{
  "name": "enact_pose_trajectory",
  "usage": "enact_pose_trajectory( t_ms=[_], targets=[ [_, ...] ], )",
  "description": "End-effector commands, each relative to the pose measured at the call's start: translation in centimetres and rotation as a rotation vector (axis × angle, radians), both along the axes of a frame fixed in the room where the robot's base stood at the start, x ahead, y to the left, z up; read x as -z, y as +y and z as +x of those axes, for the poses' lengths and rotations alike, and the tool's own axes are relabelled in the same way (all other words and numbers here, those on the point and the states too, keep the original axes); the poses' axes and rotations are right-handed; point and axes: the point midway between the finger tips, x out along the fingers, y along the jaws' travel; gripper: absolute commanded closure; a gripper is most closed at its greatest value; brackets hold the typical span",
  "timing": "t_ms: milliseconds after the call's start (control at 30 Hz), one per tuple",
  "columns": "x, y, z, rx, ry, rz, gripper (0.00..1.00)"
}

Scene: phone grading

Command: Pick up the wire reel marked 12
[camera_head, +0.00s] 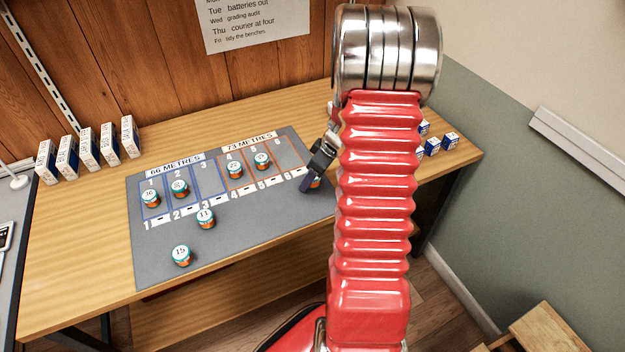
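Several small reels with white numbered tops, teal rims and orange-brown sides stand on a grey mat (245,235). The front reel (181,257) seems to read 15, and the one behind it (205,218) 11 or 13. Two reels (151,198) (180,189) stand in slots 1 and 2 under "66 METRES"; two more (234,169) (262,161) stand in slots 4 and 5. Another reel (316,183) is at the mat's right end, partly hidden by my gripper (312,176). Its number is hidden. My gripper's dark finger is down beside it; the rest is behind my red arm. I cannot read a 12 anywhere.
White and blue boxes (88,148) stand at the table's back left. Small blue-white boxes (433,146) sit at the right, partly behind my arm. A wall stands close behind.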

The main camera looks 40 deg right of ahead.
Motion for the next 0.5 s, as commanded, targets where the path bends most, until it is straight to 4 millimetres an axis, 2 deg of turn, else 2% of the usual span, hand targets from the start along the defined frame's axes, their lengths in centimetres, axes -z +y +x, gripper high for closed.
enact_pose_trajectory(
  t_ms=[233, 500],
  targets=[
    [-0.01, 0.02, -0.01, 0.000, 0.000, 0.000, 0.42],
    [-0.01, 0.03, 0.00, 0.000, 0.000, 0.001, 0.60]
  ],
)
